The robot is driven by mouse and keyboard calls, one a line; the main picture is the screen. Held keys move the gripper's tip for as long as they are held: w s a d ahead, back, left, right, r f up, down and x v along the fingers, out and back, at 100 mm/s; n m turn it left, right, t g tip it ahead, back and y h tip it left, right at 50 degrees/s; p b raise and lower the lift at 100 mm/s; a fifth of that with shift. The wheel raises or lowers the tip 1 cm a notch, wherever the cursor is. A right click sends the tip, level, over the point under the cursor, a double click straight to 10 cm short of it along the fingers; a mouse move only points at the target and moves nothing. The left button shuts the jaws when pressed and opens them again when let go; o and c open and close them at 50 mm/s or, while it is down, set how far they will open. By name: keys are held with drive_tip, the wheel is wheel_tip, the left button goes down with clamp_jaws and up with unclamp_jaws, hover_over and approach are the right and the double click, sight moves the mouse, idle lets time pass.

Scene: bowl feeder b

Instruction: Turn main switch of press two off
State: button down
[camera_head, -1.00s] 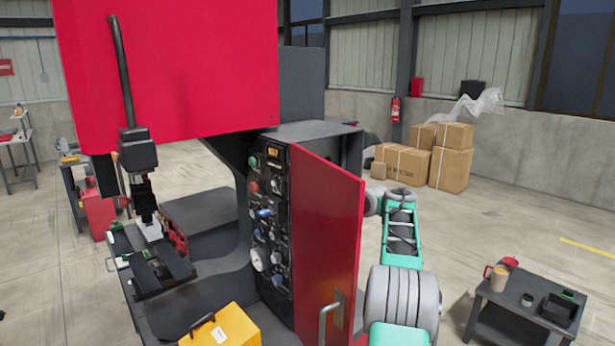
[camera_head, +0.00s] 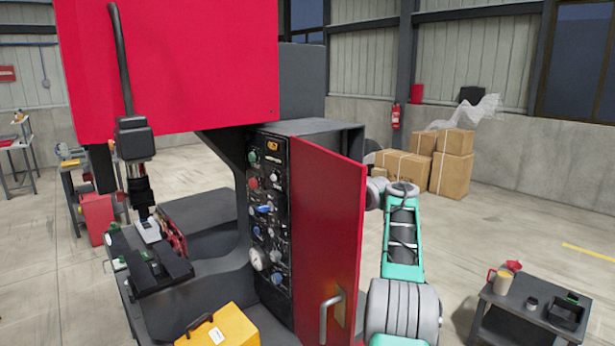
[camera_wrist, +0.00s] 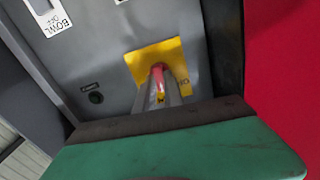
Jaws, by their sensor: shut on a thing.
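In the wrist view, a red switch handle (camera_wrist: 158,74) sits on a yellow plate (camera_wrist: 146,56) fixed to a grey panel. My gripper (camera_wrist: 164,88) is shut on the red handle, its grey fingers on both sides of it. The handle's exact turn angle is hard to read because the fingers cover part of it. In the head view, my gripper and this switch are hidden behind the open red cabinet door (camera_head: 325,240) of the press.
A black panel (camera_head: 268,210) with several knobs and buttons faces left of the door. A red surface (camera_wrist: 270,60) stands close at right.

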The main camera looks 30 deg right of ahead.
drive_tip(key=shift+a+n+b, duration=0.1)
drive_tip(key=shift+n+b, duration=1.1)
drive_tip(key=shift+n, duration=3.8)
drive_tip(key=c, duration=1.4)
unclamp_jaws()
drive_tip(key=shift+c, duration=0.2)
